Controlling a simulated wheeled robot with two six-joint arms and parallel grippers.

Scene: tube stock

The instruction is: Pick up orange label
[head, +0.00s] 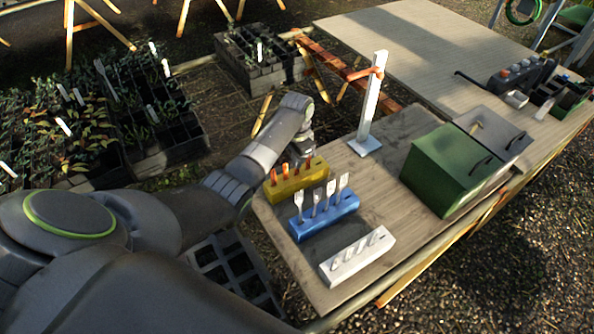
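Several orange labels (285,174) stand upright in a yellow block (296,185) near the left edge of the wooden table. My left gripper (301,160) is over the back of the yellow block, close to the orange labels. Its fingers are small and dark here, so I cannot tell whether they are open or touch a label. My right gripper is not in view.
A blue block (324,221) with several pale labels and a white block (357,256) stand nearer on the table (388,169). A white post (371,100) stands behind, and a green box (446,170) at right. Plant trays (160,156) lie left.

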